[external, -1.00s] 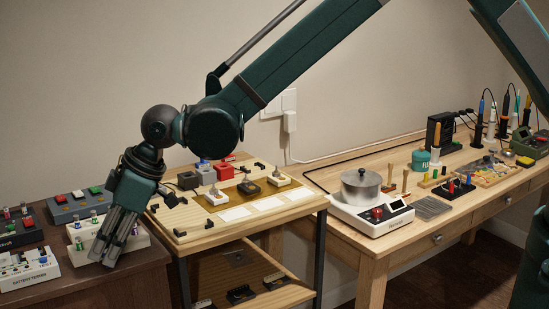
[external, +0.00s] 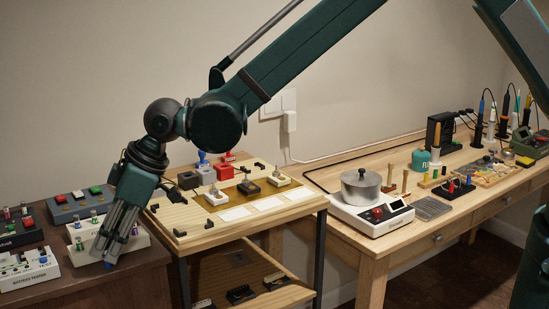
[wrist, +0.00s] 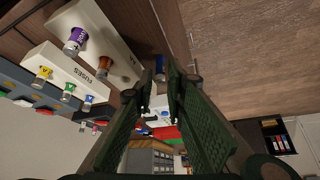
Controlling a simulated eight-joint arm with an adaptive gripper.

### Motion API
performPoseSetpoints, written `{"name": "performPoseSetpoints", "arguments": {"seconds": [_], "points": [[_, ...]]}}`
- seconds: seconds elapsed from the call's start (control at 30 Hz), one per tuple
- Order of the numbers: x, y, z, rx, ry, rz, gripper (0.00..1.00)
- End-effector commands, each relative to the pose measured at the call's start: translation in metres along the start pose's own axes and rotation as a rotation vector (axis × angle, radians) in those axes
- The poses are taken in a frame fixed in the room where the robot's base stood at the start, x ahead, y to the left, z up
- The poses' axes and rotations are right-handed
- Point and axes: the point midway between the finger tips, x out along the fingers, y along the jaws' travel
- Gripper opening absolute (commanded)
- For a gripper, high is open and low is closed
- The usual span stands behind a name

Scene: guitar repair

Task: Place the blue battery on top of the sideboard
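The blue battery (wrist: 160,67) is a small dark-blue cylinder between my fingertips in the wrist view. In the external view its blue end (external: 108,265) shows just below the fingertips. My gripper (external: 111,256) points down at the left, near the front edge of the dark brown sideboard (external: 133,284). The fingers appear closed to a narrow gap around the battery. In the wrist view my gripper (wrist: 160,80) partly hides the battery's sides. I cannot tell whether the battery touches the sideboard top.
A white battery tester (external: 30,270) is to the left, and a grey button box (external: 78,207) is behind. The wooden workbench (external: 205,238) adjoins on the right. Bare sideboard top shows near the front.

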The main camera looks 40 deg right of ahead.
Motion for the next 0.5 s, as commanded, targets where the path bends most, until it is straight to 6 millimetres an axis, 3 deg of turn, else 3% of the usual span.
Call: {"name": "performPoseSetpoints", "arguments": {"seconds": [0.5], "points": [[-0.064,0.000,0.000,0.001,0.000,0.000,0.14]]}}
